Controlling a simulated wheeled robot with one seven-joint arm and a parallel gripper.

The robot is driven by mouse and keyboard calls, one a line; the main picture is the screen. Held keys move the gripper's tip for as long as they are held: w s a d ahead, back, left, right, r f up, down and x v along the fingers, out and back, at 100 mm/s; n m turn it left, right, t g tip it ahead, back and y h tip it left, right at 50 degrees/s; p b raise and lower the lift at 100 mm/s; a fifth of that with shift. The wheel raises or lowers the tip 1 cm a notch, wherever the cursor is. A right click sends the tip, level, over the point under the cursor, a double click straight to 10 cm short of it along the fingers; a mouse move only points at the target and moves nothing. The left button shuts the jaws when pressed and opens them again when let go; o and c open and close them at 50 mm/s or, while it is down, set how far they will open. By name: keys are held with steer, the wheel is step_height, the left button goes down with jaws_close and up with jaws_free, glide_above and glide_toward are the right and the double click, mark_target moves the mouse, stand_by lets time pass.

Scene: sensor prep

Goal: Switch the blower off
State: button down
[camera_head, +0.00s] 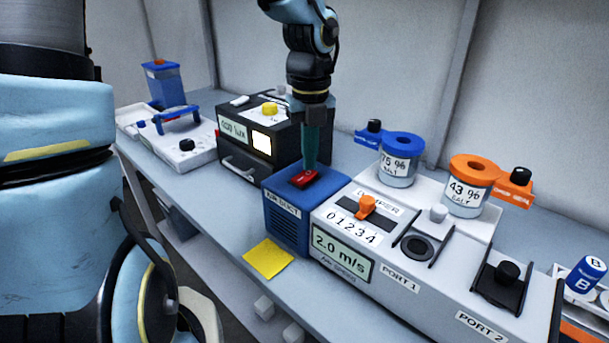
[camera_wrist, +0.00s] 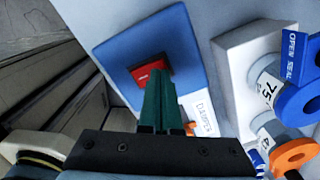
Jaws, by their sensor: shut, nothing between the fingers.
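The blower is a blue box (camera_head: 286,225) labelled AIR DUCT, with a red switch (camera_head: 304,179) on its top. The blue top (camera_wrist: 130,45) and red switch (camera_wrist: 148,70) also show in the wrist view. My gripper (camera_head: 310,168) points straight down with its green fingers together and empty. Its tips are at the switch, over its far right part; I cannot tell whether they touch it. In the wrist view the fingers (camera_wrist: 160,78) cover part of the switch. The air speed display (camera_head: 342,250) beside the box reads 2.0 m/s.
Right of the blower stands a grey unit with an orange damper slider (camera_head: 366,207) and two ports. Behind it are a blue-lidded 75 % jar (camera_head: 398,168) and an orange-lidded 43 % jar (camera_head: 467,190). A black lux box (camera_head: 245,140) stands close left. A yellow pad (camera_head: 267,258) lies in front.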

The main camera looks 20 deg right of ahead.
steer(key=shift+f, duration=0.5)
step_height(320, 180, up, 7)
steer(key=p, duration=0.8)
steer(key=shift+r, duration=0.1)
stand_by(0.4)
steer(key=a+n, duration=0.1)
steer(key=n, duration=0.1)
steer(key=w+a+f+n, duration=0.1)
steer(key=a+n, duration=0.1)
steer(key=a+f+n+b, duration=0.1)
steer(key=a+n, duration=0.1)
steer(key=shift+w+a+n, duration=0.2)
steer(key=shift+w+n, duration=0.1)
steer(key=shift+w, duration=0.05)
steer(key=a+f+n+t+b, duration=0.1)
steer(key=a+f+n+b, duration=0.2)
steer(key=a+n, duration=1.7)
steer(key=n, duration=0.8)
steer(key=shift+s+f+n+t, duration=0.15)
steer(key=shift+s+n+t, duration=0.05)
steer(key=shift+n+t, duration=0.1)
